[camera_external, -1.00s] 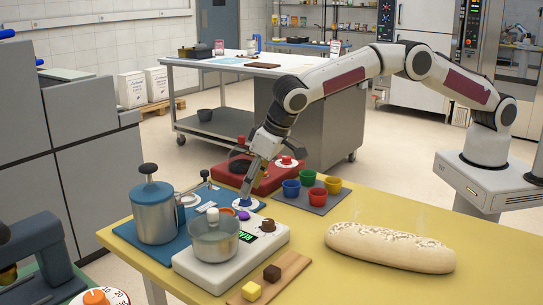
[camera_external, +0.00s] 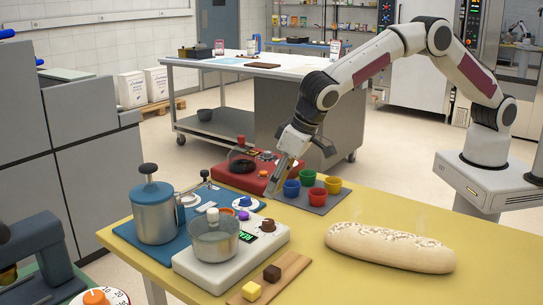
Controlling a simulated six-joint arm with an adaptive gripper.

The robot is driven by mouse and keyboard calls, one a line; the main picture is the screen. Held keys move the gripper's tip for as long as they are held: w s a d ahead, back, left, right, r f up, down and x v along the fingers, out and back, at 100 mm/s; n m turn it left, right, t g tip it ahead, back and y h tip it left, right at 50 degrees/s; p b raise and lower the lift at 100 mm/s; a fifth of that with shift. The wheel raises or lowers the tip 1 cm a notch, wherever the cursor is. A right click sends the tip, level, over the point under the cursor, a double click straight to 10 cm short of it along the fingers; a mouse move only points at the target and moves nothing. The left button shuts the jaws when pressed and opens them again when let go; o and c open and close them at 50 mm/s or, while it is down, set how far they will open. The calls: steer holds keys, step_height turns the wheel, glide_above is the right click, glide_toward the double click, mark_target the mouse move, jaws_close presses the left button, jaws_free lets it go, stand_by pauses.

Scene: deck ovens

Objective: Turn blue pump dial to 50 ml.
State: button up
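The blue pump (camera_external: 176,247) stands on the yellow table with a metal canister (camera_external: 154,218) on its base. Its dial (camera_external: 246,203) is a white disc with a blue knob at the base's right end, uncovered. The scale marks and pointer are too small to read. My gripper (camera_external: 271,192) points down to the left, right of the dial and apart from it, in front of the red pump's right end. Its fingers look close together, but I cannot tell whether they are open or shut. I see nothing held in them.
A grey tray (camera_external: 318,208) with colored cups (camera_external: 292,188) is just right of my gripper. A white scale (camera_external: 215,274) with a metal bowl (camera_external: 214,240) is in front. A loaf (camera_external: 390,247) lies right.

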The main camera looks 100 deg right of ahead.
steer(key=shift+s+a, duration=0.5)
steer(key=shift+s, duration=0.3)
steer(key=shift+s+a, duration=0.45)
steer(key=shift+s, duration=0.35)
steer(key=shift+s+a, duration=0.5)
steer(key=shift+s, duration=0.3)
steer(key=shift+d, duration=0.1)
steer(key=shift+w+d+n+g+y, duration=0.3)
steer(key=shift+w+d+n+y, duration=0.2)
steer(key=shift+w+d+n, duration=0.75)
steer(key=w+d+n, duration=0.1)
steer(key=d+n+y, duration=0.1)
steer(key=n, duration=0.1)
steer(key=shift+w+r, duration=0.1)
steer(key=shift+w, duration=0.3)
steer(key=w+d+n, duration=0.1)
steer(key=n, duration=0.1)
steer(key=w+d+r+n+y, duration=0.1)
steer(key=d+n, duration=0.1)
steer(key=shift+w+y, duration=0.3)
steer(key=shift+w, duration=0.1)
steer(key=shift+w+d+r+n+y, duration=0.35)
steer(key=shift+w+d+n, duration=0.2)
steer(key=shift+n, duration=0.3)
steer(key=shift+w+d+r+n+y, duration=0.4)
steer(key=shift+w+n, duration=0.15)
steer(key=shift+n, duration=0.25)
steer(key=shift+f, duration=0.15)
